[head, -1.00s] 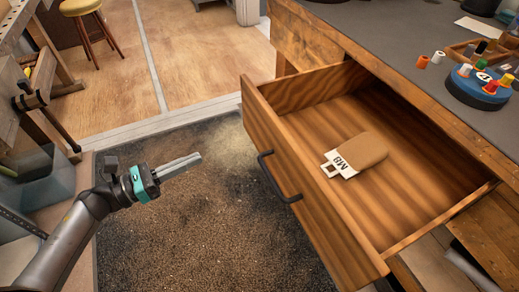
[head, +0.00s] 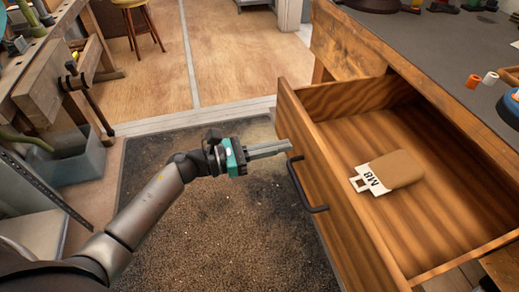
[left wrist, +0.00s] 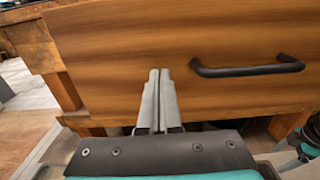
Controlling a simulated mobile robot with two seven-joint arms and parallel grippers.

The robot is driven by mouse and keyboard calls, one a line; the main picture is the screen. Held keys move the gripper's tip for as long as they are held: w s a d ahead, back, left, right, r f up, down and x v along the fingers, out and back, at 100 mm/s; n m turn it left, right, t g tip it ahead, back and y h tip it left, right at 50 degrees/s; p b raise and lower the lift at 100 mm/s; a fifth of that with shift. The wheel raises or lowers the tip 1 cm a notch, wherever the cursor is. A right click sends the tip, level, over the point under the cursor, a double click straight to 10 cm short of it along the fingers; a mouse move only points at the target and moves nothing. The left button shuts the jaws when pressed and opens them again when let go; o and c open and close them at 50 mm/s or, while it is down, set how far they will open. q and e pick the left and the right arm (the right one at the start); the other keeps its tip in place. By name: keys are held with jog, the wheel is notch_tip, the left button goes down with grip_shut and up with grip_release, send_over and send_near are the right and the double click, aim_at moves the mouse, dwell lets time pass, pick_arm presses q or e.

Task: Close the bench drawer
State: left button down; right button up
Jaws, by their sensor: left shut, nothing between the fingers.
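The bench drawer (head: 440,200) is pulled well out of the wooden bench. Its front has a dark bar handle (head: 303,190), which also shows in the left wrist view (left wrist: 248,70). A brown packet with a white M8 tag (head: 392,172) lies inside the drawer. My left gripper (head: 288,147) is shut and empty. Its fingertips are at the drawer front, just left of the handle's far end in the head view. In the left wrist view they point at the front, left of the handle. I cannot tell whether they touch it.
The bench top (head: 440,50) carries small spools (head: 473,81) and a blue round holder (head: 512,106). A dark mat (head: 230,235) covers the floor before the drawer. A workbench with a vise (head: 70,85), a grey bin (head: 75,155) and a stool (head: 135,15) stand left.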

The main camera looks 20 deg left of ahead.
pick_arm(q)
jog(key=shift+w+d, duration=0.2)
jog(key=shift+d, duration=0.1)
